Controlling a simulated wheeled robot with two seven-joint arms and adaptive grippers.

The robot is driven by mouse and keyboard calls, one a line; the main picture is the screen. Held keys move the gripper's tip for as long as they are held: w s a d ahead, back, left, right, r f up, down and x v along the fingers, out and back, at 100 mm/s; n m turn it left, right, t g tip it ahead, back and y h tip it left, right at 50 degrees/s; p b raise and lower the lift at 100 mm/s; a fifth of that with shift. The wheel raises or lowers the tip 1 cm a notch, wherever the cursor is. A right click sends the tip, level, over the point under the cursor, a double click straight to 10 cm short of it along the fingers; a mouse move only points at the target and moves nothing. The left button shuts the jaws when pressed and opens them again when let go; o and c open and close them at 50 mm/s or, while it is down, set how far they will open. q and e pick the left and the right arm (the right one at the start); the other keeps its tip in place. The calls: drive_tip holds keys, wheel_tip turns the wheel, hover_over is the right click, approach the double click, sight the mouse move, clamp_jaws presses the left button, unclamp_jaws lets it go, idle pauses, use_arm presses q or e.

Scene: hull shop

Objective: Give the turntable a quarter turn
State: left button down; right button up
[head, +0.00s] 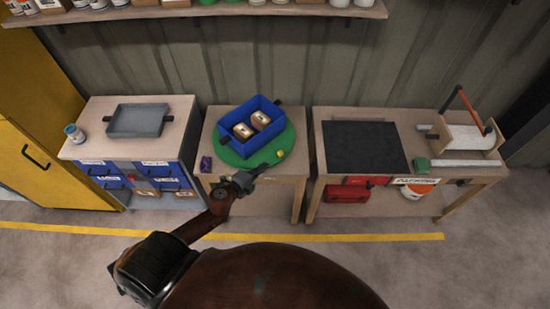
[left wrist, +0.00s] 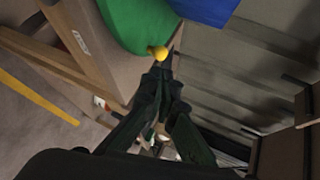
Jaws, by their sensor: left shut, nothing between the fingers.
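The green round turntable (head: 236,160) lies on the middle table and carries a blue bin (head: 264,146) with two brown items (head: 243,130) inside. A small yellow knob (head: 280,154) stands at the turntable's front right edge. My left gripper (head: 262,168) is shut and empty just in front of the turntable, close to the knob. In the left wrist view, the yellow knob (left wrist: 157,52) shows right beyond the shut fingertips (left wrist: 160,68), with the turntable (left wrist: 135,22) behind it. I cannot tell whether the fingers touch the knob. My right gripper is not in view.
A small purple object (head: 206,164) lies left of the turntable. The left bench holds a grey tray (head: 137,120) and a can (head: 74,133). The right bench holds a black mat (head: 364,148), a green block (head: 421,165) and a wooden fixture (head: 468,139).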

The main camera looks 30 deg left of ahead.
sight(279, 155)
use_arm(q)
drive_tip(key=b+x, duration=0.1)
drive_tip(key=x, duration=0.8)
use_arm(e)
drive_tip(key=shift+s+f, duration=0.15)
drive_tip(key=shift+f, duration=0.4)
use_arm(q)
drive_tip(key=shift+w+d, duration=0.1)
drive_tip(key=shift+w, duration=0.05)
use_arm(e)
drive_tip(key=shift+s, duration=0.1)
